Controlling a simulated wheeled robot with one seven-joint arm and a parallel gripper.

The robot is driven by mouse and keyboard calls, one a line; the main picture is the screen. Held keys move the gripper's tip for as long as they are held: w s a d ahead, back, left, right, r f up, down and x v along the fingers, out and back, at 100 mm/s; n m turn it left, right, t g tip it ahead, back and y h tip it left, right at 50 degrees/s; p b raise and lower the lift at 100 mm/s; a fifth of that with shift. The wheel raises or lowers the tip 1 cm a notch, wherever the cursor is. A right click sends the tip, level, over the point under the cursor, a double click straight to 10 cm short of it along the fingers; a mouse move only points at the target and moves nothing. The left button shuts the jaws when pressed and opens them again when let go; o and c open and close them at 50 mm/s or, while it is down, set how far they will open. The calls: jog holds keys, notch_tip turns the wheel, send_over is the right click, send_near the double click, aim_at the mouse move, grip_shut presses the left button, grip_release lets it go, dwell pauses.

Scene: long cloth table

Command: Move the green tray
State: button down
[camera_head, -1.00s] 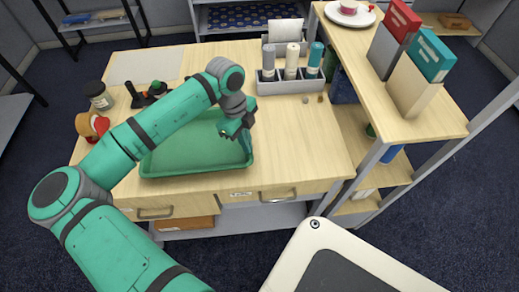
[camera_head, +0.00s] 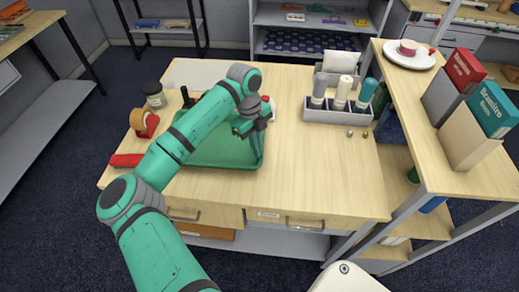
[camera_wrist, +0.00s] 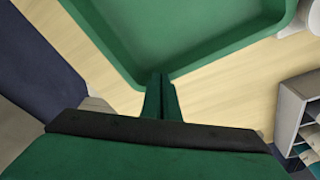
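The green tray (camera_head: 218,155) is at the front left of the wooden desk, partly hidden by my arm. My gripper (camera_head: 252,130) is at its right side. In the wrist view the tray (camera_wrist: 200,30) fills the top. My gripper's two fingers (camera_wrist: 161,82) are close together at the tray's rounded corner and appear shut on its rim. Whether the tray is clear of the desk top is hard to tell.
A grey holder with bottles (camera_head: 335,116) stands at the back right. A dark jar (camera_head: 154,96), a tape dispenser (camera_head: 143,124) and a red item (camera_head: 126,160) lie left of the tray.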

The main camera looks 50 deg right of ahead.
jog(key=shift+a+f, duration=0.1)
jog(key=shift+f, duration=0.3)
jog(key=shift+r, duration=0.75)
jog(key=w, duration=1)
jog(key=shift+w+d, duration=0.2)
jog(key=shift+w, duration=0.1)
jog(key=shift+w+a, duration=0.15)
jog(key=shift+w, duration=0.6)
